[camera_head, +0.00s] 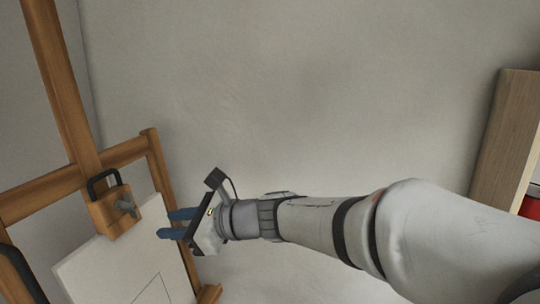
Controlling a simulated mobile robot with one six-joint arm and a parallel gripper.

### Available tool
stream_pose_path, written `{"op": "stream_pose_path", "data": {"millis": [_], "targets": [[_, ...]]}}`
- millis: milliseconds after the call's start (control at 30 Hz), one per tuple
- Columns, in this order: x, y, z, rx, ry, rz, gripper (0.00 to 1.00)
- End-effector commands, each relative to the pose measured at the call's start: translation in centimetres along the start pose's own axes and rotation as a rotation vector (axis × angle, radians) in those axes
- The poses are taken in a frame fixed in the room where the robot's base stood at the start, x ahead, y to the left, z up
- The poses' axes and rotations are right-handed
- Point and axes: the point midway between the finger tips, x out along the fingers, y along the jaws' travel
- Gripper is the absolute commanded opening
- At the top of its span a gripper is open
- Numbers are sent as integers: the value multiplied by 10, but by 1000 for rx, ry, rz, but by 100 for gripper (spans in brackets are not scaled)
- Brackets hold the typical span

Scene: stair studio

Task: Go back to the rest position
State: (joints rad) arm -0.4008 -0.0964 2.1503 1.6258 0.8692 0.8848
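My gripper (176,223) is at the end of my white arm, which reaches in from the lower right. It has two blue fingers pointing left, with a visible gap between them and nothing held there. The fingertips lie in front of the right edge of a white canvas (105,268) in the picture. I cannot tell whether they touch it. The canvas stands tilted on a wooden easel (65,95) and carries a thin drawn line shape at its lower part.
A wooden clamp block (113,212) with a black handle and a knob sits at the canvas top. A pale wooden shelf or cabinet (508,145) stands at the right, with a red item (531,206) beside it. The grey wall (300,90) behind is bare.

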Motion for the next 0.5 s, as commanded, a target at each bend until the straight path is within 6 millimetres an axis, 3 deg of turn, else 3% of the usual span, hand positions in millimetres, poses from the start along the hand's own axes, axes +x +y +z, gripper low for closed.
{"op": "stream_pose_path", "data": {"millis": [267,500], "targets": [[-87,48,-91,-646,354,202,29],[-180,82,-172,-1135,659,527,29]]}}
